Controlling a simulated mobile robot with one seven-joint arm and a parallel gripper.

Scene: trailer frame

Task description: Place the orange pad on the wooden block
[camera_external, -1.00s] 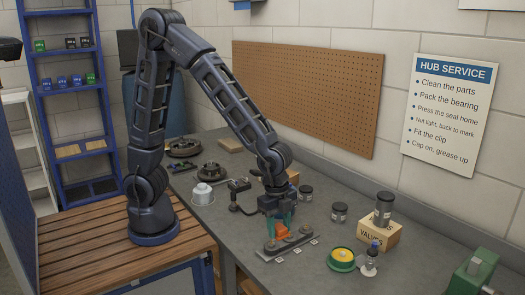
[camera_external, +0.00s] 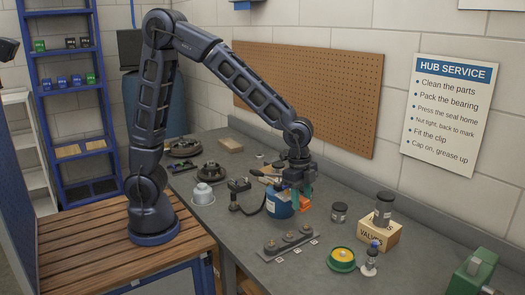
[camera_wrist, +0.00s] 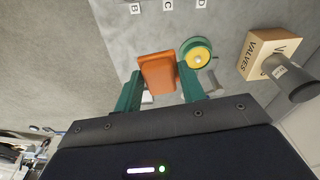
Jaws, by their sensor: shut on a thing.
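My gripper (camera_wrist: 159,88) has teal fingers shut on the orange pad (camera_wrist: 157,70) in the wrist view, one finger on each side. A plain wooden block (camera_external: 230,145) lies at the back of the bench, well away from my gripper. A wood-coloured box (camera_external: 379,236) marked VALVES, with a dark canister on top, stands to the right; it also shows in the wrist view (camera_wrist: 259,55).
A grey plate with several round posts (camera_external: 287,244) lies at the front, with small labels beside it. A green and yellow round part (camera_external: 341,259) is to its right.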

